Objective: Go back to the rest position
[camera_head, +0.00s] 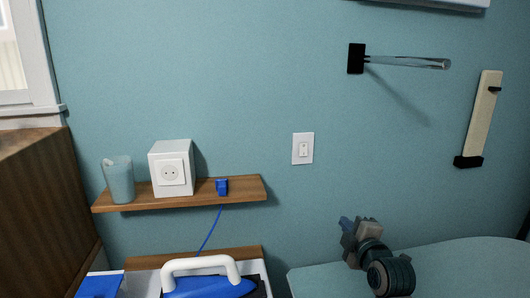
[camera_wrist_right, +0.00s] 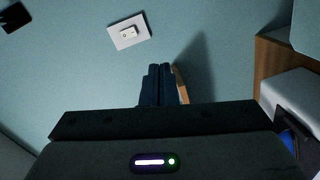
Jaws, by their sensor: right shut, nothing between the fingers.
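My right gripper (camera_head: 346,224) is low in the right half of the head view, in front of the blue wall and below the light switch. In the right wrist view its fingers (camera_wrist_right: 158,84) are together with nothing between them. My left gripper is in neither view.
A light switch (camera_head: 303,148) is on the wall. A wooden shelf (camera_head: 240,190) holds a cup (camera_head: 119,180), a white socket box (camera_head: 171,168) and a blue plug (camera_head: 222,186) with a cord. An iron (camera_head: 205,286) stands below. A pale ironing board surface (camera_head: 460,268) is at lower right.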

